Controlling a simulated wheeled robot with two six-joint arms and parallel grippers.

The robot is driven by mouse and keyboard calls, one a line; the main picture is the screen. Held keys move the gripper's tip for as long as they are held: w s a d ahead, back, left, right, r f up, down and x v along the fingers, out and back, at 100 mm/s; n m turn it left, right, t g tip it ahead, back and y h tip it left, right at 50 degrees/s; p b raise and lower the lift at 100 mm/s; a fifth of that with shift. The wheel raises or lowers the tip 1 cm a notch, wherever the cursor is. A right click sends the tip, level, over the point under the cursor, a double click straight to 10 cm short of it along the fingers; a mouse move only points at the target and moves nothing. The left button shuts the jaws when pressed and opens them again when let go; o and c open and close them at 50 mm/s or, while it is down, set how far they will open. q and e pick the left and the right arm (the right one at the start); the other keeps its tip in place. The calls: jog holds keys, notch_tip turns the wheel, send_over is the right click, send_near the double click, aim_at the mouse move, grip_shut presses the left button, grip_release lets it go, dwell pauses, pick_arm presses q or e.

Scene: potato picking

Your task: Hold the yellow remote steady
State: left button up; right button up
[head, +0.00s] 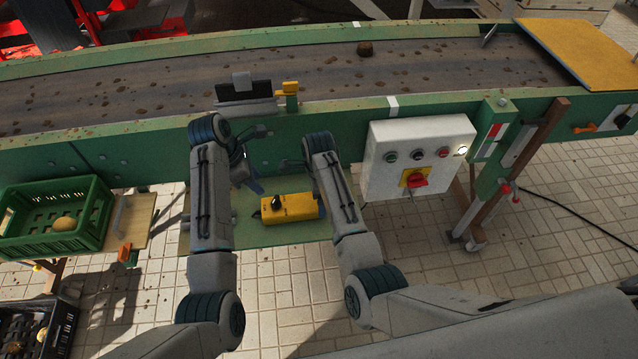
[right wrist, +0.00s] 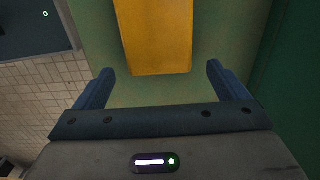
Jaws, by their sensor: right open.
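The yellow remote (head: 288,208) lies on a green board (head: 262,236) below the conveyor's side. It has a black knob or part near its left end. In the right wrist view the end of the remote (right wrist: 155,38) lies ahead of my right gripper (right wrist: 159,67), whose blue fingers are spread wide. That gripper is open and empty. In the head view my right gripper is mostly hidden by its own arm. My left gripper (head: 250,178) points down at the remote's upper left, apart from it. Its small blue fingers are partly hidden, so I cannot tell their opening.
A white control box (head: 390,185) with a red switch hangs just right of my right arm. The green conveyor side (head: 440,108) runs above the board. A green crate (head: 100,205) with potatoes stands at the left. Tiled floor (head: 290,275) is in front.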

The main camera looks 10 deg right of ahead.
aim_at(276, 202)
jog(key=shift+f, duration=2.05)
jog(key=shift+c, duration=0.4)
jog(key=c, duration=1.1)
pick_arm(q)
jog(key=shift+o, duration=1.1)
pick_arm(e)
jog(key=shift+c, duration=0.7)
pick_arm(q)
jog(key=shift+o, duration=0.7)
jog(key=shift+w, duration=0.1)
jog(key=d+f+m+g, duration=0.1)
jog(key=f+m, duration=0.1)
jog(key=f, duration=0.1)
jog(key=d+f+m+g, duration=0.1)
jog(key=f+m, duration=0.2)
jog(key=d+f+m, duration=0.1)
jog(key=f+m, duration=0.1)
jog(key=f, duration=0.1)
jog(key=shift+w+d+g, duration=0.15)
jog(key=shift+w+g, duration=0.2)
jog(key=shift+g, duration=0.05)
